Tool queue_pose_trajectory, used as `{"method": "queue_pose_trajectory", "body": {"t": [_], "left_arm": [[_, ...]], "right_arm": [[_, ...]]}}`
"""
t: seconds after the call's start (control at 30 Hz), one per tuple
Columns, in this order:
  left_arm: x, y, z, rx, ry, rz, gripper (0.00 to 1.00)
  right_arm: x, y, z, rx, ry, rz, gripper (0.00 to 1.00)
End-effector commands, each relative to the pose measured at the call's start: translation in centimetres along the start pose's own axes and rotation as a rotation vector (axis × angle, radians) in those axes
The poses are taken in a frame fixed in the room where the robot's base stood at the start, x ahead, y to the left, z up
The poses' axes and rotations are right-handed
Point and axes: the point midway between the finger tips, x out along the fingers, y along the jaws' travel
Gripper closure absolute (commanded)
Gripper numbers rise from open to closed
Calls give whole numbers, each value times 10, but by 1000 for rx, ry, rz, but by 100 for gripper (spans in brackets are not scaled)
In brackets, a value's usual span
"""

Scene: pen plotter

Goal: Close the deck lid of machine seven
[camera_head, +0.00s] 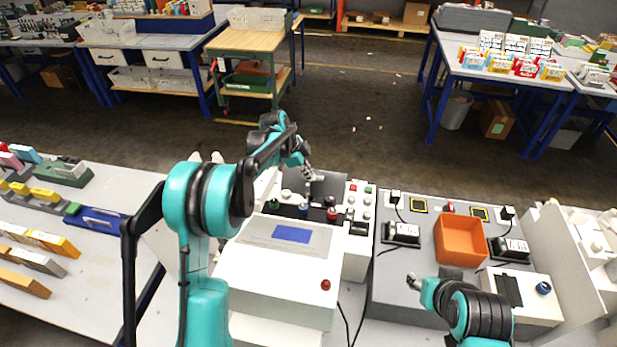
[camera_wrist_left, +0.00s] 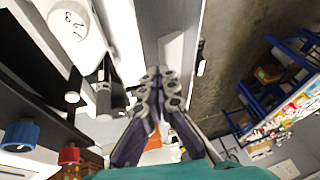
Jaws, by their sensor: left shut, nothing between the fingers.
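A white pen plotter machine (camera_head: 275,275) with a blue screen stands in front of me in the head view. At its back is a deck with green, blue and red knobs and a dark grey panel (camera_head: 327,186) that may be the deck lid; I cannot tell its angle. My left gripper (camera_head: 310,174) is shut and empty, at the back of the deck beside this panel. In the left wrist view its fingers (camera_wrist_left: 160,75) meet near a pale panel edge; a blue knob (camera_wrist_left: 20,134) and a red knob (camera_wrist_left: 69,155) show at lower left. My right gripper (camera_head: 413,279) is over the grey bench.
An orange bin (camera_head: 460,240) sits on the grey bench (camera_head: 400,300) at right, between two black-and-white devices. A red button (camera_head: 326,284) is on the machine's front top. A table (camera_head: 100,235) with coloured blocks is at left. Open floor lies behind the machine.

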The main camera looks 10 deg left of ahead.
Motion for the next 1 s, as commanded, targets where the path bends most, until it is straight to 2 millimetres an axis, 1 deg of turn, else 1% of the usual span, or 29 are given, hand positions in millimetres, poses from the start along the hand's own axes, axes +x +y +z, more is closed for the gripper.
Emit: {"method": "queue_pose_trajectory", "body": {"t": [0.1,0.37,0.6,0.8,1.0], "left_arm": [[5,-13,0,-28,-13,81,100],[19,-41,1,-28,-12,77,100],[37,-64,4,-28,-12,76,100],[55,-78,8,-28,-12,76,100],[70,-88,12,-28,-12,76,100]], "right_arm": [[0,0,0,0,0,0,57],[3,0,2,0,0,0,57],[8,0,6,0,0,0,57],[12,0,8,0,0,0,57],[15,0,10,0,0,0,57]]}}
